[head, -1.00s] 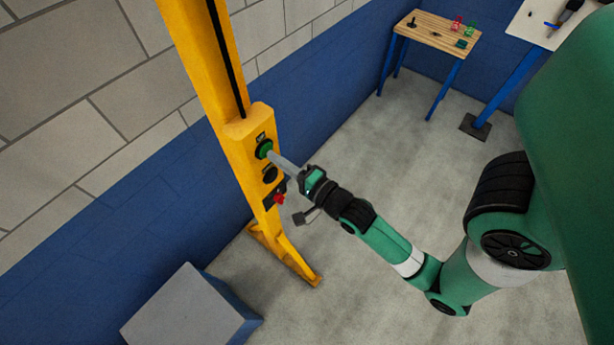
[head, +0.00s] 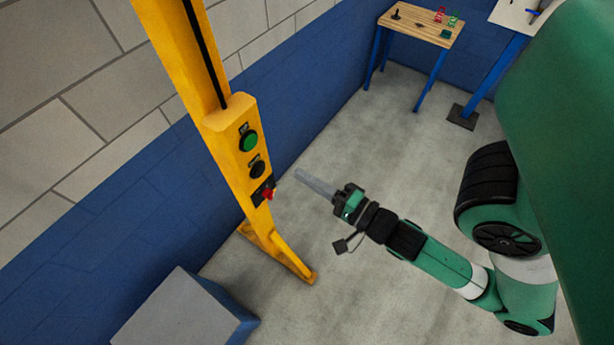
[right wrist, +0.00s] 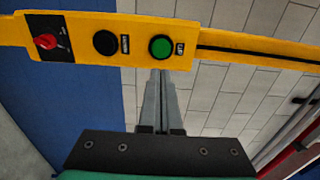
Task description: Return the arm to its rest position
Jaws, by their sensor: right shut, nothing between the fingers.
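My right gripper (head: 300,174) is shut and empty. It points up and left in the head view, apart from the yellow control post, with bare floor behind its fingers. The right wrist view shows its closed grey fingers (right wrist: 163,75), tips just below the green button in the picture. The yellow panel (head: 232,112) carries a green button (head: 249,141), a black button (head: 257,169) and a red switch (head: 268,194). The same green button (right wrist: 161,47), black button (right wrist: 106,42) and red switch (right wrist: 46,41) show in the right wrist view. My left gripper is not in view.
A grey-topped block (head: 178,312) stands at the lower left. A wooden table (head: 425,24) with small items stands at the back, beside a white-topped table (head: 514,16) with blue legs. The floor (head: 345,135) between post and tables is clear.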

